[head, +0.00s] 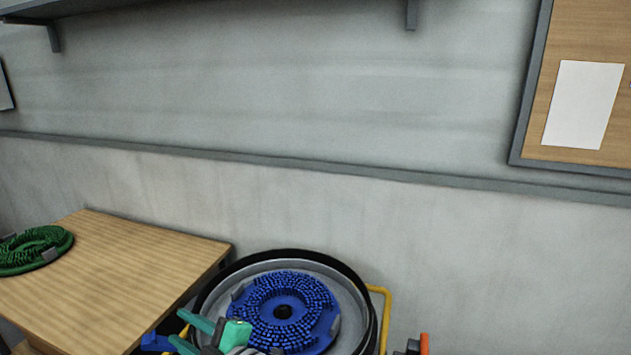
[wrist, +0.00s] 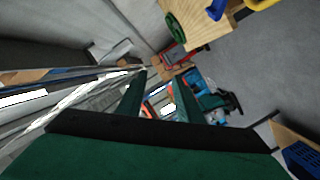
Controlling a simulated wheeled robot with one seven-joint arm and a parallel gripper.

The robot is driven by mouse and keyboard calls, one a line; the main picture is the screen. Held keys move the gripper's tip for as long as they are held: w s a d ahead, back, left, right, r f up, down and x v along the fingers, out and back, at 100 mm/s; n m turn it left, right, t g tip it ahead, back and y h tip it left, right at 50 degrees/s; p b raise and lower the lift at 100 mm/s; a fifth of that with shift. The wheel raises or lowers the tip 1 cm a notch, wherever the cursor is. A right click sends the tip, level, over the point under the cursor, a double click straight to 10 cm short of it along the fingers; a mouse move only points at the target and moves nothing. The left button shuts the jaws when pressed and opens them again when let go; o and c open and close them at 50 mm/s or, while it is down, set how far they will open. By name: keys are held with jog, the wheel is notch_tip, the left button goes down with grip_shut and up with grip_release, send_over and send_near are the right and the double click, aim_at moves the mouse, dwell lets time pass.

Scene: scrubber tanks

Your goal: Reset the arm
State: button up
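My gripper (head: 178,327) shows at the bottom of the head view, its teal fingers apart and pointing left, in front of the left side of a round grey tank. In the wrist view my gripper (wrist: 160,79) has two dark green fingers spread with a clear gap and nothing held between them. Most of my arm is outside the head view.
The round tank (head: 365,290) holds a blue disc brush (head: 262,303). A wooden table (head: 125,270) at left carries a green disc brush (head: 52,239). A grey wall (head: 270,100) stands behind, with a pinboard (head: 575,155) at right. Open floor (wrist: 270,70) shows in the wrist view.

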jog(key=s+d+f+m+t+h, duration=0.45)
jog(key=d+f+m, duration=0.3)
jog(key=m, duration=0.25)
jog(key=s+d+f+m+t+h, duration=0.4)
jog(key=s+d+f+m+h, duration=0.2)
jog(key=f+m, duration=0.4)
jog(key=s+d+f+h, duration=0.1)
jog(key=s+d, duration=0.3)
jog(key=s, duration=0.4)
jog(key=s+d+f+m+g+h, duration=0.1)
jog(key=s+d+f, duration=0.2)
jog(key=s, duration=0.6)
jog(key=s+d+f+g+h, duration=0.1)
jog(key=s+d+f, duration=0.1)
jog(key=s+d, duration=0.3)
jog(key=s, duration=0.4)
jog(key=shift+d+m+h, duration=0.3)
jog(key=shift+d+h, duration=0.05)
